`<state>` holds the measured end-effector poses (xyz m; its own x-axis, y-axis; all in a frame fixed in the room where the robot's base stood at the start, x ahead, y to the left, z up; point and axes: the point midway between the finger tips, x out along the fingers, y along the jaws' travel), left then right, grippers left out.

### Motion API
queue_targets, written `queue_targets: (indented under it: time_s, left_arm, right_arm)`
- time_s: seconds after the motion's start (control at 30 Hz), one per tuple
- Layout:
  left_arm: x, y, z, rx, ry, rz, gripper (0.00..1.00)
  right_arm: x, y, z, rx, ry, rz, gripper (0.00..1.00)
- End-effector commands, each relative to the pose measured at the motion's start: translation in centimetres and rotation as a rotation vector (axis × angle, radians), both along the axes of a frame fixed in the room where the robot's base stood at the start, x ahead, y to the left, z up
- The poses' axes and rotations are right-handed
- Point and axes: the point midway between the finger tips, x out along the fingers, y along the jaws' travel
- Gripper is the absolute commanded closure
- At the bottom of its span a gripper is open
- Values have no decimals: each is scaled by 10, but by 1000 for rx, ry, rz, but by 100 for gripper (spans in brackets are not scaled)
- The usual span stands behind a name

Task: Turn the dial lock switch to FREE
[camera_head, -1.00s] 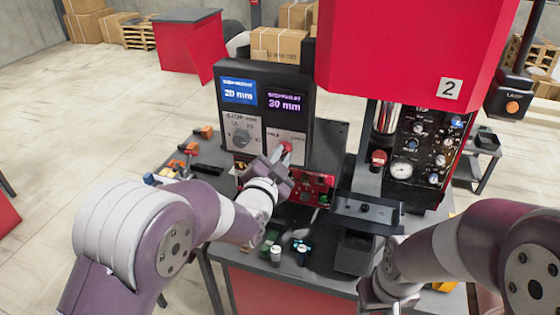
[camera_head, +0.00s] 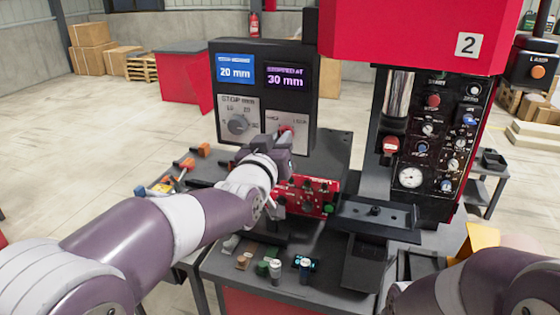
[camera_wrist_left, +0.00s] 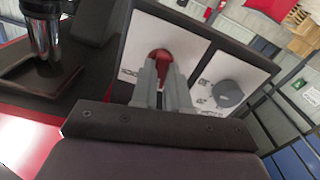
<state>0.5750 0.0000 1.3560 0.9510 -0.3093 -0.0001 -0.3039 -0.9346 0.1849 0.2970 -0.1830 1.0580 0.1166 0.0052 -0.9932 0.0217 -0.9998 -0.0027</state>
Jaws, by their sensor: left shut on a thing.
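The dial lock switch (camera_wrist_left: 160,56) is a red knob on a pale plate, seen in the left wrist view. In the head view it shows as a small red part (camera_head: 287,130) on the lower right of the dark display box, mostly behind my gripper. My left gripper (camera_wrist_left: 160,75) is shut on the switch, its two grey fingers around the red part. It also shows in the head view (camera_head: 284,139). The plate lettering is partly covered, so I cannot tell which position the switch is in. My right gripper is out of view; only my right arm shows.
Left of the switch is a grey STOP mm dial (camera_head: 238,124). Above are a blue display (camera_head: 235,70) reading 20 mm and a purple display (camera_head: 286,77) reading 30 mm. A red button panel (camera_head: 306,194) sits below my left gripper. Small parts lie on the table front.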

Motion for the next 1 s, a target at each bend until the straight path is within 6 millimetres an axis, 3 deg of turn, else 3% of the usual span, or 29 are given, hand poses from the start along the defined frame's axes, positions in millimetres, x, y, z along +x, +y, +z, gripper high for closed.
queue_targets:
  time_s: [0.03,0.4,0.7,1.0]
  left_arm:
    - [0,0,-12,-38,18,-1,100]
    - [0,0,-10,-345,120,1,100]
    - [1,0,-7,-507,174,2,100]
    - [1,0,-5,-576,196,3,100]
  right_arm:
    - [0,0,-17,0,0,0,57]
    - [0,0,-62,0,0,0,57]
    - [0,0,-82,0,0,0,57]
    - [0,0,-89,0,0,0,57]
